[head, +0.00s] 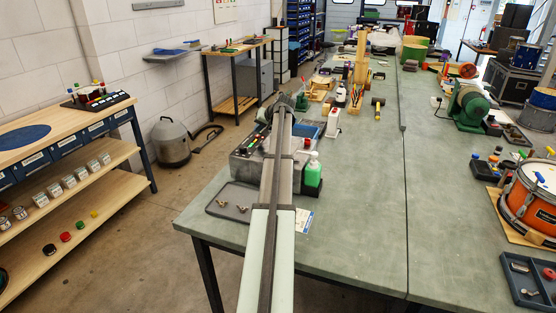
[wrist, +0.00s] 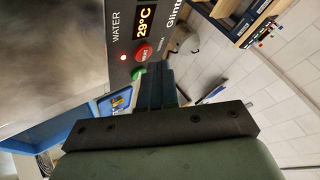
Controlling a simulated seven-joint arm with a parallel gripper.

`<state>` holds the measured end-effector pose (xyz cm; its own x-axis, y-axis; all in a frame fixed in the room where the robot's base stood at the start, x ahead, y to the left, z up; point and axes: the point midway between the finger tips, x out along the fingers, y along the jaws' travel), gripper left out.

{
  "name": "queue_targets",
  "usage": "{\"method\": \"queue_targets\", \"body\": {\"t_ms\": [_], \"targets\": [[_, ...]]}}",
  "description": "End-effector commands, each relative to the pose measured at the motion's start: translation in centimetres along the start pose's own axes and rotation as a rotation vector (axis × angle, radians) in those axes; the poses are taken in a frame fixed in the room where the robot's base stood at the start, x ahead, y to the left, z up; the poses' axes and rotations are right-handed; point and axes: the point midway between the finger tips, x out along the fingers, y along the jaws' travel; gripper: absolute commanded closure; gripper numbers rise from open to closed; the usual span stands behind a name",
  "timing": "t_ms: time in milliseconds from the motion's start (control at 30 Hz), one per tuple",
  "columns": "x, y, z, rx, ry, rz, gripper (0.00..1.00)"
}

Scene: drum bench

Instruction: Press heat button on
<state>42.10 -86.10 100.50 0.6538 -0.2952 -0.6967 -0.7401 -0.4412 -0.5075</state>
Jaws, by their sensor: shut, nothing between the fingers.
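The heat button (wrist: 144,52) is a red round button on a dark panel in the wrist view. It sits beside an orange display (wrist: 145,22) reading 29°C under the word WATER. A small red light (wrist: 123,58) glows beside it, and a green button (wrist: 138,74) sits just below. My gripper (wrist: 157,78) is shut and empty, its dark fingers pointing at the panel close to the green and red buttons. I cannot tell whether they touch. In the head view the grey machine (head: 248,167) stands on the bench, partly hidden behind my arm.
A green soap bottle (head: 313,172) and a grey tray (head: 232,203) are near the machine on the green bench (head: 350,225). A blue tray (wrist: 92,107) lies below the panel in the wrist view. An orange drum (head: 530,197) stands at right. The bench's middle is clear.

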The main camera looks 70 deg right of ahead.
Motion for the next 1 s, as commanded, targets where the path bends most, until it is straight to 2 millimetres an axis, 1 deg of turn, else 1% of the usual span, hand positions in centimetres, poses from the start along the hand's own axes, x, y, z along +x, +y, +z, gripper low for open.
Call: {"method": "queue_targets", "body": {"t_ms": [433,1000], "targets": [[-0.4,-0.3,-0.3,0.0,0.0,0.0,1.0],[-3.5,-2.5,-2.6,-0.001,0.0,0.0,1.0]]}}
